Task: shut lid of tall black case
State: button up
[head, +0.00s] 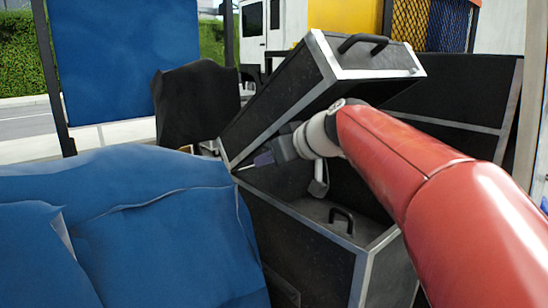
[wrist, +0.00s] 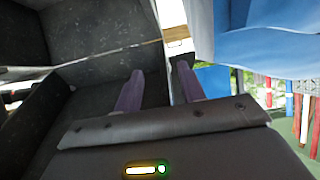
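The tall black case (head: 300,250) has silver metal edges and stands open in the head view. Its lid (head: 285,85) is tilted up above the body, with a black handle on its top. My gripper (head: 250,164) is in the gap between lid and case body, near the left edge by the hinge side. In the wrist view my gripper's two purple fingers (wrist: 158,85) are apart, with nothing seen held between them. The dark case interior (wrist: 100,75) fills the left of that view. Whether the fingers touch the case is unclear.
A blue covered bundle (head: 120,230) lies directly left of the case. Another black case (head: 460,95) with silver trim stands behind at right. A black draped object (head: 195,100) and a blue panel (head: 115,60) stand behind at left. My red arm crosses the right side.

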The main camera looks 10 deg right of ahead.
jog(key=v, duration=1)
dwell(0.3)
